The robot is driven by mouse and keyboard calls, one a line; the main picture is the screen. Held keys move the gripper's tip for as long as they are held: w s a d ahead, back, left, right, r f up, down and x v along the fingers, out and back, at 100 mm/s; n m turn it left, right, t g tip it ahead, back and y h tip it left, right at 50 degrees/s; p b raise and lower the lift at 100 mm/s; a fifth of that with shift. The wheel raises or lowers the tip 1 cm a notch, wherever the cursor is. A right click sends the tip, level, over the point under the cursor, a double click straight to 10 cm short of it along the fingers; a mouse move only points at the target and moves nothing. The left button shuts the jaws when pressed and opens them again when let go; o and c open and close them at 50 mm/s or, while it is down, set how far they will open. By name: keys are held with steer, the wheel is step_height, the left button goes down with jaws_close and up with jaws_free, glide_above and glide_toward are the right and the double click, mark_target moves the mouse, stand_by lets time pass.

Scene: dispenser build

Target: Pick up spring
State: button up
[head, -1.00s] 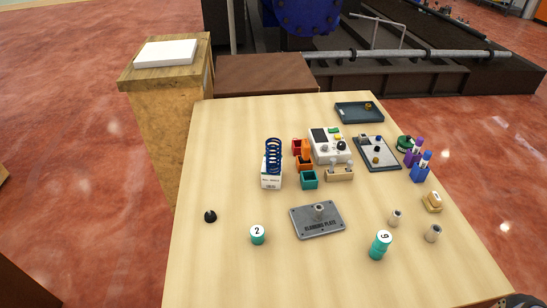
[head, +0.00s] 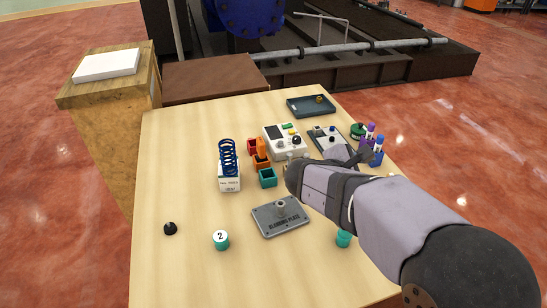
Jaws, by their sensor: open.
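A blue coil spring (head: 228,158) stands upright on a small white box (head: 229,182) at the left middle of the table. My gripper (head: 362,153) has come in from the right and is above the right side of the table. It is open, and I see nothing between its fingers. It is well to the right of the spring, apart from it. The spring is in full view. My arm hides part of the table's right side.
Red, orange and teal bins (head: 267,177) and a white device (head: 284,140) stand between the spring and my gripper. A metal blending plate (head: 280,216) lies in front. A teal cylinder marked 2 (head: 220,240) and a black knob (head: 170,229) stand at the front left. The table's left side is clear.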

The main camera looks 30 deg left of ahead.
steer(key=s+a+r+n+t+y, duration=0.15)
steer(key=a+n, duration=0.25)
steer(key=a, duration=0.5)
steer(key=a+r+n+t+y, duration=0.2)
steer(key=a+r+n+t, duration=0.1)
steer(key=a, duration=0.6)
step_height(320, 180, up, 4)
steer(key=n+t+y, duration=0.4)
steer(key=n+y, duration=0.2)
glide_above(224, 153)
steer(key=w+d, duration=0.1)
steer(key=d, duration=0.1)
steer(key=f, duration=0.2)
steer(key=s+a+f+n+g, duration=0.1)
steer(key=f, duration=0.1)
steer(key=s+f+n+g, duration=0.1)
steer(key=f, duration=0.1)
steer(key=shift+s+a+f+y, duration=0.25)
steer(key=shift+a+f+y, duration=0.05)
steer(key=shift+f+y, duration=0.1)
steer(key=shift+p+x, duration=0.9)
steer(key=shift+x, duration=0.6)
steer(key=shift+p+x, duration=1.1)
steer(key=shift+x, duration=1.1)
steer(key=shift+f, duration=0.15)
steer(key=c, duration=1.3)
